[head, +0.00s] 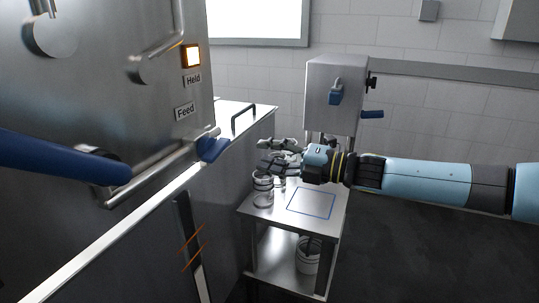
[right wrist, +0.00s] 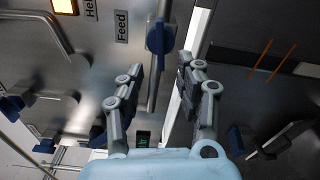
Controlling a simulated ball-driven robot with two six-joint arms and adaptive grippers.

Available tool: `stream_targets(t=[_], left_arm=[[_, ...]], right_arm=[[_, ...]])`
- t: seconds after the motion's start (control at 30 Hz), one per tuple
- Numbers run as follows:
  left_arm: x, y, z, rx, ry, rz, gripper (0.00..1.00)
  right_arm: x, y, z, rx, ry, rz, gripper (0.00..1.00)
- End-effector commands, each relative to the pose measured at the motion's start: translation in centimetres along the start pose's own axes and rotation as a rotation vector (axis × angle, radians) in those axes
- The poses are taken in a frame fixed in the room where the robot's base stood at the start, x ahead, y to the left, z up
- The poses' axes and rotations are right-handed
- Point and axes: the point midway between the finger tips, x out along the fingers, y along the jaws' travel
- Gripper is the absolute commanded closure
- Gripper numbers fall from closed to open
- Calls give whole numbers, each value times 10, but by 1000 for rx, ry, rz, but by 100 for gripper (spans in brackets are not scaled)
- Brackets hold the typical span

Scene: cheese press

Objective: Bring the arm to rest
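My right arm comes in from the right in the head view. Its gripper (head: 264,156) is open, its fingers apart and pointing left, in the air above the small steel table. In the right wrist view the fingers (right wrist: 160,72) are spread with nothing between them. Beyond them is the steel cabinet front with a blue-tipped lever (right wrist: 160,37) under the Feed label (right wrist: 122,26). The same lever (head: 211,149) shows in the head view, left of the gripper and apart from it. My left gripper is not in view.
The steel cabinet (head: 150,110) fills the left, with a lit lamp (head: 192,56) above the Held label and a big blue bar (head: 60,165) crossing in front. The small table (head: 285,215) bears stacked rings (head: 262,190) and a blue-outlined square. A grey box unit (head: 336,85) stands behind.

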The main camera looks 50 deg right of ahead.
Motion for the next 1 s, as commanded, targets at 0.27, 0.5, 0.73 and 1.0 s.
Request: stream_targets(t=[0.27, 0.5, 0.73, 1.0], left_arm=[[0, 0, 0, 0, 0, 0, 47], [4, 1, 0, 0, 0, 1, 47], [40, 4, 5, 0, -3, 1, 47], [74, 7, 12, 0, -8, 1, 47]], right_arm=[[0, 0, 0, 0, 0, 0, 64], [0, -5, -1, 3, -1, 0, 64], [-18, -119, -30, 189, -127, -73, 64], [-93, -325, -92, 636, -433, -366, 64]])
